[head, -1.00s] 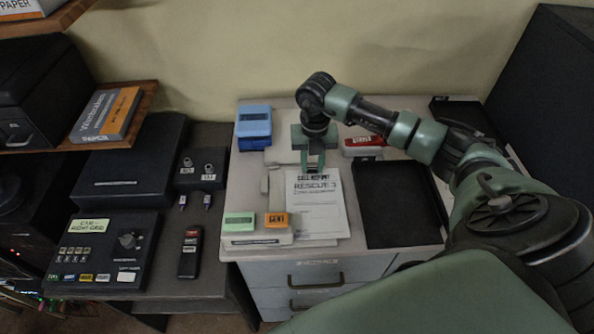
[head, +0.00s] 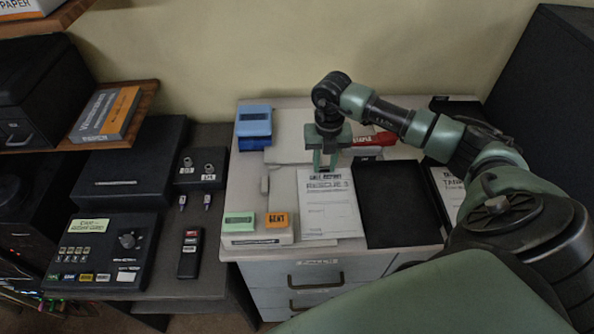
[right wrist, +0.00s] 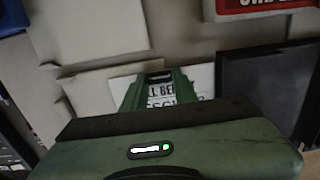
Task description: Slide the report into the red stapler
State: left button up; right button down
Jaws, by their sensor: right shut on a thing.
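The report (head: 329,207) is a white printed sheet headed "RESCUE 3", lying at the front middle of the desk top. My right gripper (head: 325,168) is shut on its far edge; the right wrist view also shows the report (right wrist: 203,78) at the fingers (right wrist: 158,84). The red stapler (head: 376,140) lies beyond and to the right of the gripper, partly hidden behind my right arm. Its red top with white lettering shows in the right wrist view (right wrist: 262,6). The report and the stapler are apart. My left gripper is not in view.
A black tray (head: 388,205) lies right of the report. Green and orange stamp-like blocks (head: 277,221) stand on a pale box at the left front. A blue box (head: 254,122) stands at the back left. A drawer handle (head: 316,282) is below the desk edge.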

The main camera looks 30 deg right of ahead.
jog(key=shift+r, duration=0.1)
jog(key=shift+r+p, duration=2.5)
jog(key=shift+r, duration=1.2)
jog(key=shift+a, duration=0.1)
